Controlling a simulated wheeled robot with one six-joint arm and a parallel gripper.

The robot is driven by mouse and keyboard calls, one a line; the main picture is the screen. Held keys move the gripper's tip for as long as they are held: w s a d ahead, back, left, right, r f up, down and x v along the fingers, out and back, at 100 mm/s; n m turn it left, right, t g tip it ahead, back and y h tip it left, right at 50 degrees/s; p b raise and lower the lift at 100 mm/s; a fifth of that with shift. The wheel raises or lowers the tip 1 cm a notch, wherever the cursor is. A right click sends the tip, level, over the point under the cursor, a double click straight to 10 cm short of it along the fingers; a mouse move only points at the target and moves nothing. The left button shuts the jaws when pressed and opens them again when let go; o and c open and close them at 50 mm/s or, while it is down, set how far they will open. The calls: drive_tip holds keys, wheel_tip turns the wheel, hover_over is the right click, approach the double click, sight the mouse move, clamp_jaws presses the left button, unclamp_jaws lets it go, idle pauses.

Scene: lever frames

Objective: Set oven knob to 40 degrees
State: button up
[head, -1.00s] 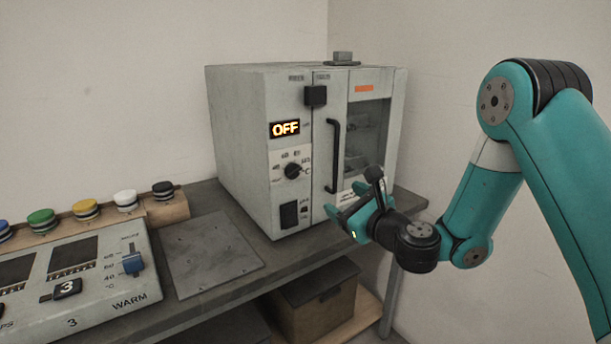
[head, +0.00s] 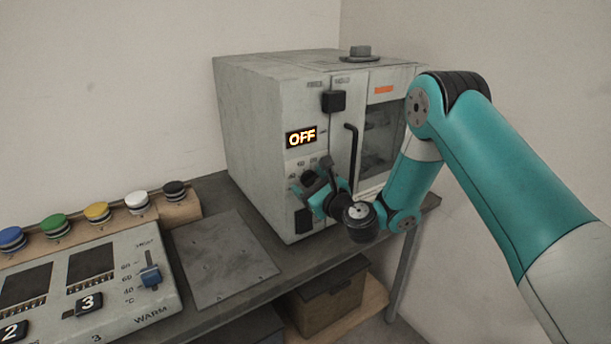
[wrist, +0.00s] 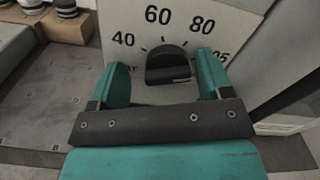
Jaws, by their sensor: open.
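The oven (head: 262,140) stands on the bench, and its display (head: 301,137) reads OFF. In the wrist view the black oven knob (wrist: 168,66) sits on a pale dial plate (wrist: 180,30) marked 40, 60, 80 and a partly hidden higher number. My gripper (wrist: 164,80) is open, with one teal finger on each side of the knob and a visible gap to it. In the head view my gripper (head: 308,192) is at the oven's front and hides most of the knob. Whether the fingers touch the plate cannot be told.
The oven's black door handle (head: 351,158) is right of the dial, close to my arm. A black block (head: 333,101) is above. A control panel (head: 140,262) with a blue slider (head: 150,275) and several coloured caps lie left. A bare metal plate (head: 222,258) lies between.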

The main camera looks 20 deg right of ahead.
drive_tip(key=shift+d, duration=0.35)
drive_tip(key=shift+c, duration=0.4)
drive_tip(key=shift+d, duration=0.1)
drive_tip(key=c, duration=0.8)
drive_tip(key=shift+w, duration=0.1)
drive_tip(key=shift+c, duration=0.2)
